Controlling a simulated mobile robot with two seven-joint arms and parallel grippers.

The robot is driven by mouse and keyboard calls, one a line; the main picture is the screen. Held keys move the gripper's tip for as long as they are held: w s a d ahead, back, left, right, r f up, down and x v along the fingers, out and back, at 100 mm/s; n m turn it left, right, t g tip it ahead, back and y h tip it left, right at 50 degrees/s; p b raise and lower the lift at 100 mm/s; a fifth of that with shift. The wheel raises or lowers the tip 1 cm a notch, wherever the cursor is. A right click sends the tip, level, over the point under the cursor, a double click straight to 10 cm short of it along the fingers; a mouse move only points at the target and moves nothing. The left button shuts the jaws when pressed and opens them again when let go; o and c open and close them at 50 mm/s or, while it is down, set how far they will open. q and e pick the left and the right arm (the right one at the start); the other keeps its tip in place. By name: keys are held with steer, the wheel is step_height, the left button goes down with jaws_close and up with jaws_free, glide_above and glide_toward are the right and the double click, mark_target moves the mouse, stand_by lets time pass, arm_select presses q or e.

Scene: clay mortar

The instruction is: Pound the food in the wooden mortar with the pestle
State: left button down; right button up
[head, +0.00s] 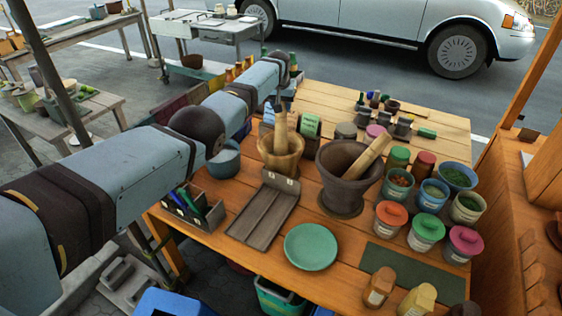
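The wooden mortar (272,159) is a light brown bowl on the middle of the wooden table. A light wooden pestle (281,131) stands in it, nearly upright. The food inside cannot be made out. A larger dark clay mortar (341,188) stands just to its right, with another pale pestle (368,156) leaning in it to the upper right. My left arm reaches in from the left, and my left gripper (288,88) is beyond and above the wooden mortar, apart from its pestle. Its fingers are too unclear to tell open from shut. My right gripper is not in view.
A blue bowl (224,163) is left of the wooden mortar. Several lidded jars (426,230) and bowls crowd the right. Small bottles (374,99) stand behind.

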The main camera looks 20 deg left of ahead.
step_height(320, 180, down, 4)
steer(key=b, duration=0.3)
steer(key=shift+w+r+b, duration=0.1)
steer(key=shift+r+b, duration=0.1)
steer(key=shift+b, duration=0.15)
